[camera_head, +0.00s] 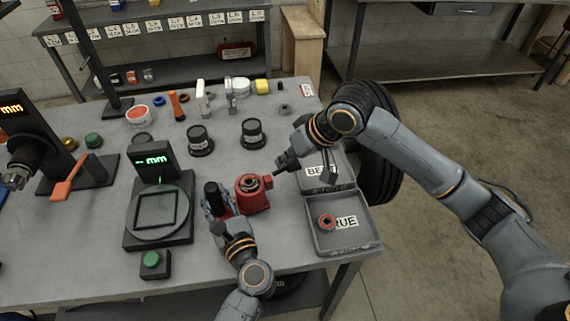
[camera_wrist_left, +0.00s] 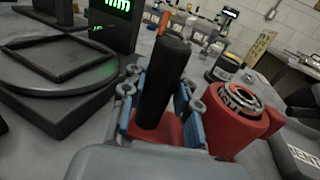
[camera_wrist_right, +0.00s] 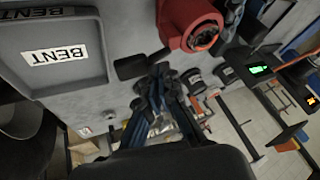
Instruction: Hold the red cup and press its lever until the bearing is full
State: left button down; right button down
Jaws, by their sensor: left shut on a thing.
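The red cup (camera_head: 252,192) stands on the table right of the gauge, with a ring-shaped bearing (camera_wrist_left: 242,99) in its top. A black upright handle (camera_wrist_left: 164,82) rises from its red side part. My left gripper (camera_head: 217,203) is shut on this handle side, with blue fingers on either side of it in the left wrist view. A short dark lever (camera_wrist_right: 130,66) juts from the cup's other side. My right gripper (camera_wrist_right: 162,76) looks shut and empty; its tips are beside the lever. Whether they touch it I cannot tell.
The other tray (camera_head: 372,238) holds a red-and-dark ring (camera_head: 327,221). A gauge with a green display (camera_head: 155,160) stands left of the cup. Two dark jars (camera_head: 201,142) (camera_head: 253,134) stand behind.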

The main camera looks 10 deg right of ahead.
jog(key=shift+a+r, duration=0.15)
jog(key=shift+r, duration=0.55)
jog(key=shift+r, duration=0.1)
jog(key=shift+s+a+r, duration=0.1)
jog(key=shift+a+r, duration=0.15)
jog(key=shift+r, duration=0.55)
jog(key=shift+w+a+r, duration=0.1)
jog(key=shift+a+r, duration=0.15)
jog(key=shift+r, duration=0.5)
jog(key=shift+s+a+r, duration=0.1)
jog(key=shift+a+r, duration=0.15)
jog(key=shift+r, duration=0.55)
jog(key=r, duration=0.2)
jog(key=a+r, duration=0.1)
jog(key=shift+s+a+r, duration=0.1)
jog(key=shift+s+r, duration=0.05)
jog(key=shift+r, duration=0.2)
jog(key=shift+f, duration=0.1)
send_over(278, 172)
jog(key=d, duration=0.2)
jog(key=shift+a+f, duration=0.15)
jog(key=shift+f, duration=1.95)
jog(key=shift+a+f, duration=0.1)
jog(key=shift+f, duration=1.95)
jog(key=shift+f, duration=0.1)
